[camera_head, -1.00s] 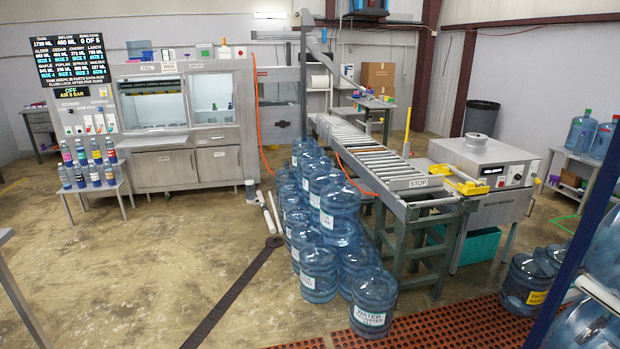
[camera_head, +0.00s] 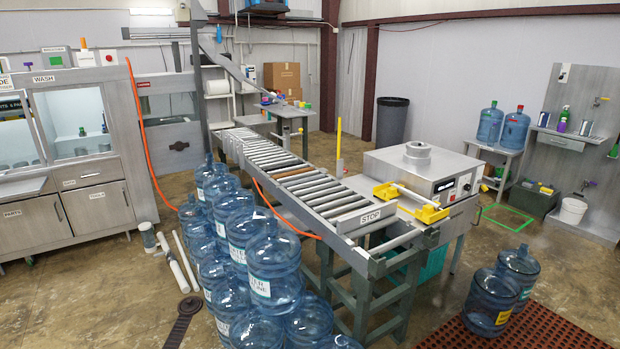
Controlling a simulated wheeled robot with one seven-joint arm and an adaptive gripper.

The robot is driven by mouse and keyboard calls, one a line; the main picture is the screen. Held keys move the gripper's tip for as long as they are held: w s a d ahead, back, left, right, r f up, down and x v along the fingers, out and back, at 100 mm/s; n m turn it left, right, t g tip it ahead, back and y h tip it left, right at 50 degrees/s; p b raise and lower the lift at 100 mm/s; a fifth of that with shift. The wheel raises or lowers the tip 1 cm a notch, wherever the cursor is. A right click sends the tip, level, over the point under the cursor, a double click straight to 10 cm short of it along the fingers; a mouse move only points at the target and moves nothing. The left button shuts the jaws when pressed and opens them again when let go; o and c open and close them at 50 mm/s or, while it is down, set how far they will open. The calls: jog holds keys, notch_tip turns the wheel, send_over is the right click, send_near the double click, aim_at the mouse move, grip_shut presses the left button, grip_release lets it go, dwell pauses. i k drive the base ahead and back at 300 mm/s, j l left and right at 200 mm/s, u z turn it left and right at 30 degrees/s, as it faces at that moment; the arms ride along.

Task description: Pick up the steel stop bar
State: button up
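A thin pale bar (camera_head: 414,196), which looks like the steel stop bar, lies across two yellow holders (camera_head: 432,213) at the near end of the roller conveyor. It sits just right of the rollers, in front of the grey machine. A label plate reading STOP (camera_head: 370,215) is fixed across the conveyor's near end, left of the bar. My gripper is not in view.
The roller conveyor (camera_head: 290,177) runs back to the left on a green-grey frame. Stacked blue water jugs (camera_head: 272,265) crowd its left side. A grey machine (camera_head: 425,175) stands behind the bar.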

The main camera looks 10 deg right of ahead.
aim_at(349, 223)
jog(key=i+l+z, duration=0.2)
jog(key=i+z, duration=0.55)
jog(key=z, duration=0.15)
jog(key=i+z, duration=0.35)
jog(key=z, duration=0.15)
jog(key=i+l+u, duration=0.2)
jog(key=i, duration=0.25)
jog(key=i+l+u, duration=0.15)
jog(key=i, duration=0.25)
jog(key=i+u, duration=0.25)
jog(key=u, duration=0.15)
jog(key=i+l+u, duration=0.2)
jog(key=u, duration=0.2)
jog(key=i+l+u, duration=0.2)
jog(key=u, duration=0.25)
jog(key=i+l+u, duration=0.15)
jog(key=l+u, duration=0.25)
jog(key=i+l+u, duration=0.1)
jog(key=u, duration=0.3)
jog(key=i+l+u, duration=0.15)
jog(key=l+u, duration=0.15)
jog(key=l, duration=0.15)
jog(key=l+u, duration=0.3)
jog(key=l, duration=0.2)
jog(key=i, duration=0.05)
